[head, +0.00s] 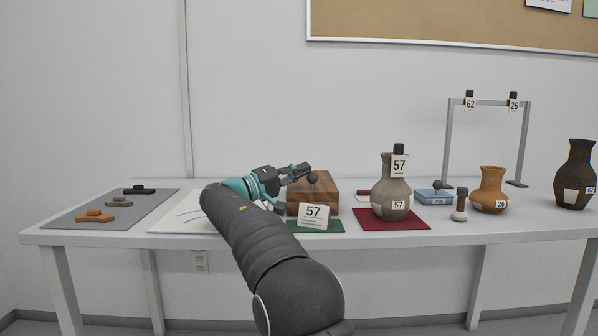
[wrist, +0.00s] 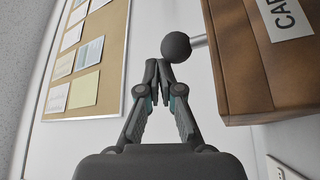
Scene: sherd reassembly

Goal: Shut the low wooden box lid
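The low brown wooden box (head: 328,199) stands on the table behind a white card marked 57. It also shows at the upper right of the wrist view (wrist: 238,75), with a partly cut-off white label on it. A dark round knob (head: 312,177) on a short light stalk sticks out from the box; it is clear in the wrist view (wrist: 176,46). I cannot tell how far the lid stands open. My gripper (head: 306,169) is at the upper left of the box. In the wrist view its fingers (wrist: 158,72) are together, with the tips close beside the knob and nothing seen between them.
A grey mat (head: 110,208) with several small pieces lies at the left. Right of the box, a grey vase (head: 391,180) stands on a red mat (head: 391,220). An orange vase (head: 490,185), a metal frame (head: 449,140) and a dark vase (head: 573,170) are farther right.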

